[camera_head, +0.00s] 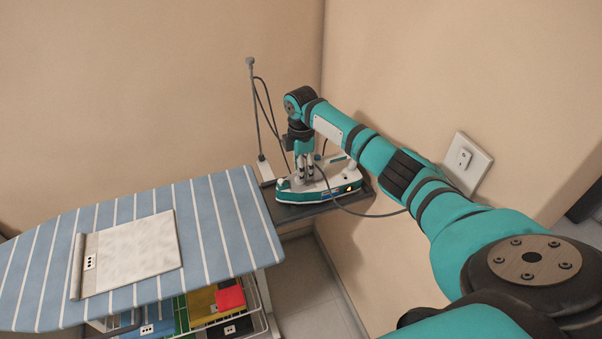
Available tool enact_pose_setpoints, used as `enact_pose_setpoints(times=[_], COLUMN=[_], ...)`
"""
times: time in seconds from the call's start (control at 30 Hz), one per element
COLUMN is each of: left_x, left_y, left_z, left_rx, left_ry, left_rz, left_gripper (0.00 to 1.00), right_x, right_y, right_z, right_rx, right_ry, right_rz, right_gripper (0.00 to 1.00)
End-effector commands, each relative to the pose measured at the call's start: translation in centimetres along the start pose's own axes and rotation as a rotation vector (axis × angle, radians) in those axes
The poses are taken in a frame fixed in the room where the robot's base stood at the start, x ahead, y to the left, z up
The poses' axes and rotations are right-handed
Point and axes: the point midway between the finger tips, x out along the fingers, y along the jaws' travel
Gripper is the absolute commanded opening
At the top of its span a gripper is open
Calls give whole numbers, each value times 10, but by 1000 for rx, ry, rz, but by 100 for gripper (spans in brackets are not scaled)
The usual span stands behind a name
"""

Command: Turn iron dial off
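The iron (322,188) is white and teal and sits on a dark rest at the right end of the striped ironing board. My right arm reaches in from the right, and my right gripper (305,177) points down at the top of the iron. Its fingers are small in view and partly merge with the iron, so their opening and any contact are unclear. The dial cannot be made out clearly; a small blue knob shows beside the fingers. My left gripper is out of view.
A wire rack with folded coloured laundry (203,305) is below. A grey cord post (253,100) stands behind the iron. A wall socket (466,160) is at right.

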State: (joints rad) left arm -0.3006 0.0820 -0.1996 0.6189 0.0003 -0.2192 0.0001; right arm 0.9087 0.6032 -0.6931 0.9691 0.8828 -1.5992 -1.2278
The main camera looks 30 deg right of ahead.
Motion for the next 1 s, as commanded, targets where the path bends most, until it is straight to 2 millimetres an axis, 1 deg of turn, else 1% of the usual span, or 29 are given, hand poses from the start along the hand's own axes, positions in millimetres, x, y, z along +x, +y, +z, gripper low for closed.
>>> enact_pose_setpoints(times=[0.03, 0.2, 0.3, 0.4, 0.5, 0.6, 1.0], left_x=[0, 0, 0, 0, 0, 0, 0], left_y=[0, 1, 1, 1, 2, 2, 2], left_z=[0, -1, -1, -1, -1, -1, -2], left_rx=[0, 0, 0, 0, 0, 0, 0], left_ry=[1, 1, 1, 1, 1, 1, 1], left_rz=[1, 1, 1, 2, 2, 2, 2], left_gripper=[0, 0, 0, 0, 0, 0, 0], right_x=[-12, -50, -69, -83, -92, -96, -97], right_y=[1, 1, 1, 1, 1, 0, 0], right_z=[0, 0, 0, -1, -1, 0, 0], right_rx=[0, -1, 0, -1, 0, 0, 0], right_ry=[1, 1, 1, 2, 1, 1, 0], right_rz=[5, 4, 4, 3, 2, 1, 1], right_gripper=[39, 39, 39, 39, 39, 39, 39])
